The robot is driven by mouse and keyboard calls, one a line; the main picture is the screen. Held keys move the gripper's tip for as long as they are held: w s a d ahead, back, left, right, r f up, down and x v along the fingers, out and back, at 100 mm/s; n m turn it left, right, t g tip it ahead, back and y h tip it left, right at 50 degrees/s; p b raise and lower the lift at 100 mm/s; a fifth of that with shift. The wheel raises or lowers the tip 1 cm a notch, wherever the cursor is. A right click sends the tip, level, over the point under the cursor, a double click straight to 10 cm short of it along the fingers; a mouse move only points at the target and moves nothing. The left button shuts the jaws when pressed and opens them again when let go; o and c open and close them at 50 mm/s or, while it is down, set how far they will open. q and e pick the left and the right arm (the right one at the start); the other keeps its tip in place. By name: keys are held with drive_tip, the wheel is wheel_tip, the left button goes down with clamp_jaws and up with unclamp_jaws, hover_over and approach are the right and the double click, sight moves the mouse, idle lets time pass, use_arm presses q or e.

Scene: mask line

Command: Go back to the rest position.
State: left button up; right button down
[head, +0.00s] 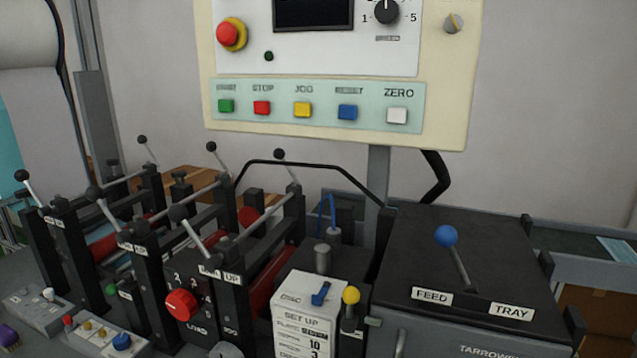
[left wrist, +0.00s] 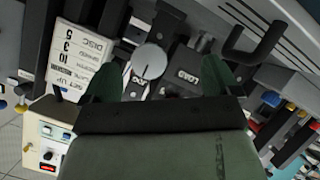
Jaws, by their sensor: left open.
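My left gripper (left wrist: 161,77) shows in the left wrist view, with its two green fingers spread apart and nothing between the tips. Behind the fingers is the mask line machine, with a round grey knob (left wrist: 149,61) seen between them. I cannot tell how far the fingers are from the machine. Neither gripper shows in the head view, and my right gripper is in no view.
In the head view, the control panel (head: 340,138) hangs above the machine. Several ball-topped levers stick up, including a blue-tipped one (head: 446,237) on the black feed tray cover (head: 400,250). A red knob (head: 181,305) and the white set-up block (head: 306,305) sit in front.

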use_arm(q)
drive_tip(key=s+d+f+m+g+y, duration=0.2)
drive_tip(key=s+f+g+y, duration=0.15)
drive_tip(key=s, duration=0.55)
drive_tip(key=s+d+f+m+g+y, duration=0.1)
drive_tip(key=s+d+f+g+y, duration=0.2)
drive_tip(key=s, duration=0.6)
wheel_tip(320, 180, down, 25)
drive_tip(key=a+g, duration=0.1)
drive_tip(key=g, duration=0.2)
drive_tip(key=s+a+f, duration=0.3)
drive_tip(key=s+f, duration=1.3)
drive_tip(key=f, duration=0.1)
drive_tip(key=shift+s+a+f+m+g+h, duration=0.2)
drive_tip(key=shift+s+f+m+g+h, duration=0.15)
drive_tip(key=shift+m+g, duration=0.1)
